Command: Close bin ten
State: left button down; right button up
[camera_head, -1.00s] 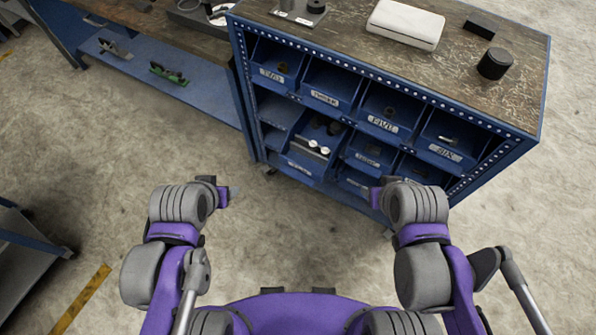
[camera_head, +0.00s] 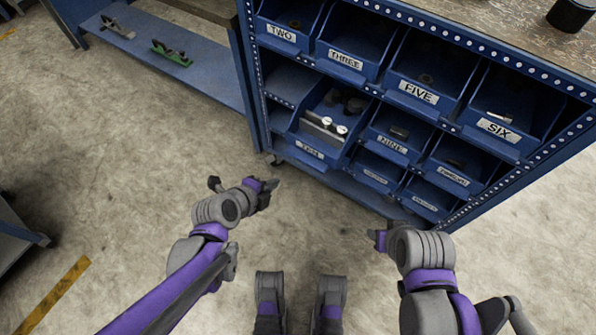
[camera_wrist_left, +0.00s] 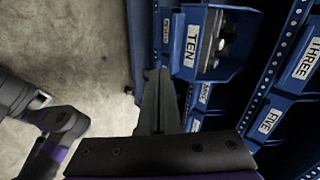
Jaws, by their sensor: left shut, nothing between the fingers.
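Bin ten (camera_head: 309,151) is a blue open-topped bin in the left part of the rack's middle row. It sticks out past its neighbours and holds silver and dark cylindrical parts. In the left wrist view its TEN label (camera_wrist_left: 192,45) shows on the front wall. My left gripper (camera_head: 273,186) is shut and empty, in front of and below bin ten, apparently apart from it. In the left wrist view its closed fingers (camera_wrist_left: 158,100) point toward the bin's front. My right gripper (camera_head: 374,237) is low in front of the rack; its fingers are too small to judge.
The blue rack (camera_head: 250,90) holds several other labelled bins, such as bin three (camera_head: 345,60), bin five (camera_head: 418,93) and bin nine (camera_head: 392,144). A blue shelf (camera_head: 130,35) with tools is at the far left. The concrete floor before the rack is clear.

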aim_at(325, 130)
pick_arm(q)
jog(key=w+d+f+b, duration=0.2)
jog(key=w+d+f, duration=0.1)
jog(key=w+f, duration=0.1)
jog(key=w+d+f+m+b, duration=0.1)
jog(key=w+d+f+b, duration=0.1)
jog(key=w, duration=0.4)
jog(key=shift+w+d+f, duration=0.25)
jog(key=shift+d+f, duration=0.25)
jog(key=shift+f, duration=0.7)
pick_arm(e)
notch_tip(325, 130, down, 6)
jog(key=shift+w, duration=0.3)
pick_arm(q)
jog(key=w+d, duration=0.2)
jog(key=w, duration=0.2)
jog(key=w+d, duration=0.3)
jog(key=w, duration=0.2)
jog(key=w+d+b, duration=0.1)
jog(key=w+d, duration=0.2)
jog(key=w, duration=0.1)
jog(key=shift+w, duration=0.35)
jog(key=shift+w+d, duration=0.15)
jog(key=shift+w, duration=0.15)
pick_arm(e)
jog(key=shift+f, duration=0.45)
pick_arm(q)
jog(key=shift+s, duration=0.1)
pick_arm(e)
jog(key=shift+a, duration=0.15)
